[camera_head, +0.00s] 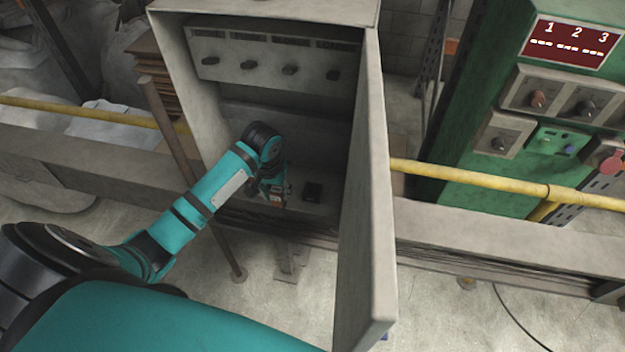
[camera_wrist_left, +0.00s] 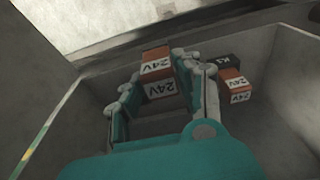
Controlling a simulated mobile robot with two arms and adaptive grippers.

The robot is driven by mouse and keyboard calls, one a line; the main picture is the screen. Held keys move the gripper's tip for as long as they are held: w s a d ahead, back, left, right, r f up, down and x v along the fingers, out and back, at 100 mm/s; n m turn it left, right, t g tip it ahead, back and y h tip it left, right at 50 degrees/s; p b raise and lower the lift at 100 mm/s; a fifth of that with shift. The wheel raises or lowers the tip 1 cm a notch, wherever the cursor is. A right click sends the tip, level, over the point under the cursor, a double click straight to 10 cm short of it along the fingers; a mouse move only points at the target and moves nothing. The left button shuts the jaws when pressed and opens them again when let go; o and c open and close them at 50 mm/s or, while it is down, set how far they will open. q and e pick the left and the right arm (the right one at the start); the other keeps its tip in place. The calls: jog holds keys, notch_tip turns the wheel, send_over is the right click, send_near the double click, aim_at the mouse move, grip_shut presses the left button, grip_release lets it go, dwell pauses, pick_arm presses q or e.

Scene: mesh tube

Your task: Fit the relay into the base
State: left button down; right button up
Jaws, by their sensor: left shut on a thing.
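My left gripper (camera_head: 273,190) reaches down into the open grey cabinet. In the left wrist view it is closed around an orange-and-white block marked 24V, the relay (camera_wrist_left: 157,68), held between its fingers. A black block marked K3 (camera_wrist_left: 228,62) and another orange-and-white 24V block (camera_wrist_left: 235,86) sit together to the right of the gripper in that view. In the head view a small black block (camera_head: 312,192), perhaps a base, is on the cabinet floor right of the gripper. The held relay's underside is hidden. My right gripper is not in view.
The cabinet's open door (camera_head: 368,210) stands close on the right. A panel with several knobs (camera_head: 270,63) is at the cabinet's upper back. A yellow rail (camera_head: 470,180) runs outside, and a green console (camera_head: 470,110) stands further right.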

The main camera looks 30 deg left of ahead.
pick_arm(q)
jog(key=w+d+f, duration=0.1)
jog(key=w, duration=0.2)
jog(key=w+d+f, duration=0.1)
jog(key=w+d, duration=0.1)
jog(key=w, duration=0.2)
jog(key=w+d+f+p, duration=0.1)
jog(key=w+d, duration=0.1)
jog(key=w, duration=0.1)
jog(key=shift+w+f, duration=0.15)
jog(key=shift+w, duration=0.15)
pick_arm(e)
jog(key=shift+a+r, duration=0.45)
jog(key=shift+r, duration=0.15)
pick_arm(q)
jog(key=shift+f, duration=0.2)
jog(key=c, duration=0.9)
grip_release()
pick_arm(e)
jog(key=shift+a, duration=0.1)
pick_arm(q)
jog(key=shift+r, duration=0.1)
